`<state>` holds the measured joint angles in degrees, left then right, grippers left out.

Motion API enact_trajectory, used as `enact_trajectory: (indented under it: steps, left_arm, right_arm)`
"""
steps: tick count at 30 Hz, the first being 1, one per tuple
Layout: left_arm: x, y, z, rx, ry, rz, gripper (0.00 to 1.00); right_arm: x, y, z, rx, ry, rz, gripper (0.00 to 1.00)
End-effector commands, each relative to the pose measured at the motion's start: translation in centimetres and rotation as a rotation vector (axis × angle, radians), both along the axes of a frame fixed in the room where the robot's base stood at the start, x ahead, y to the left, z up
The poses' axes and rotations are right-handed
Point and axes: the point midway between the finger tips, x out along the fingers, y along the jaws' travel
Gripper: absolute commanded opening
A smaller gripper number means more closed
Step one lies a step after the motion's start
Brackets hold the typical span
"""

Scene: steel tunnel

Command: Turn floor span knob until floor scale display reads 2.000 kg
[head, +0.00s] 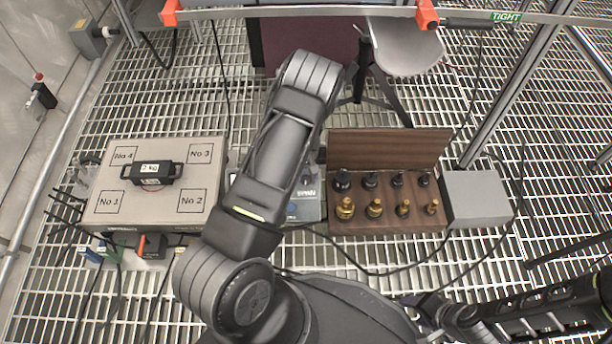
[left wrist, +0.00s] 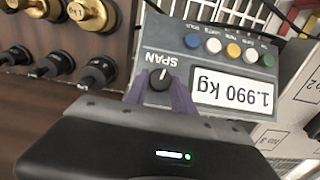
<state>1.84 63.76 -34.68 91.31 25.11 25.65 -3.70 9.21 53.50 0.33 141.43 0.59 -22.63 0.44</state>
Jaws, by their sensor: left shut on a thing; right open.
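The floor scale display (left wrist: 235,92) appears upside down in the left wrist view and reads 1.990 kg. Its black span knob (left wrist: 159,79), with a white pointer mark, sits beside the reading under the SPAN label. My left gripper (left wrist: 160,97) is shut on the knob, one purple finger on each side. In the head view the display unit (head: 304,207) is partly covered by my left arm, which hides that gripper. The floor scale platform (head: 150,215) carries a black 2 kg weight (head: 150,172) near its centre. My right gripper cannot be made out; only dark arm links show at lower right.
A wooden case (head: 388,150) with several brass and black weights stands right of the display, close to my left gripper. A grey box (head: 474,199) adjoins it. A stool (head: 405,50) stands behind. Cables cross the grated floor. Colored buttons (left wrist: 233,50) line the display panel.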

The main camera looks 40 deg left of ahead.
Motion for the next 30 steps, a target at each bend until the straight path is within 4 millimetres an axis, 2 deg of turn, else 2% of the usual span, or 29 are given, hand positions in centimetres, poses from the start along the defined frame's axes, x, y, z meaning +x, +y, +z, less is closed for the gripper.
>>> enact_trajectory:
  steps: [9,17,18,25,30]
  left_arm:
    - [0.2,-0.4,-0.01,0.136,0.103,-0.246,0.0]
    - [0.15,-0.31,-0.02,0.14,0.108,-0.252,0.0]
    - [0.14,-0.32,-0.02,0.14,0.108,-0.252,0.32]
    - [0.15,-0.31,-0.02,0.14,0.106,-0.251,0.51]
    - [0.16,-0.31,-0.03,0.14,0.106,-0.251,0.52]
  right_arm:
    - [-0.12,-0.02,0.79,0.001,0.003,0.002,0.52]
    - [-0.14,-0.01,0.75,0.001,0.004,0.001,0.52]
    - [-0.14,-0.01,0.75,0.001,0.004,0.001,0.52]
    - [-0.14,-0.01,0.75,0.001,0.004,0.001,0.52]
    - [-0.14,-0.01,0.75,0.001,0.004,0.001,0.52]
